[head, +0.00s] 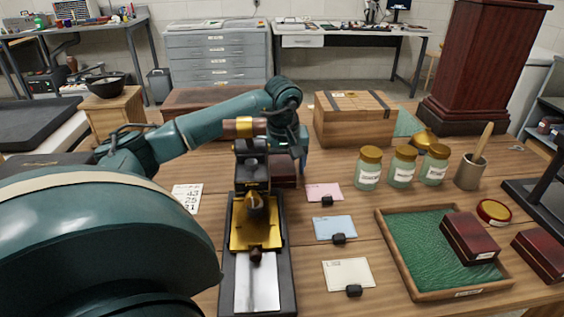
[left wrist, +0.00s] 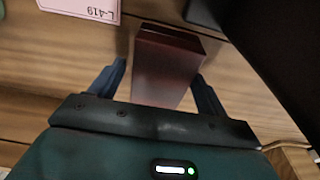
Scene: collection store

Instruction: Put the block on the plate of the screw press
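The screw press (head: 252,175) stands in the middle of the table, with a black base, a brass plate (head: 270,238) and a pale metal plate (head: 258,288) at its near end. My left gripper (head: 290,165) is low behind the press, partly hidden by it. In the left wrist view its open fingers (left wrist: 158,90) stand on either side of a dark red block (left wrist: 165,65), with a small gap visible at the left finger. The block rests on the wooden table; in the head view it is mostly hidden. My right gripper is not in view.
Three cards with black clips, one pink (head: 322,192), lie right of the press. A green-lined tray (head: 405,265) holds a dark red box (head: 468,238); another box (head: 540,255) lies beside it. Jars (head: 402,168) and a wooden chest (head: 355,120) stand behind.

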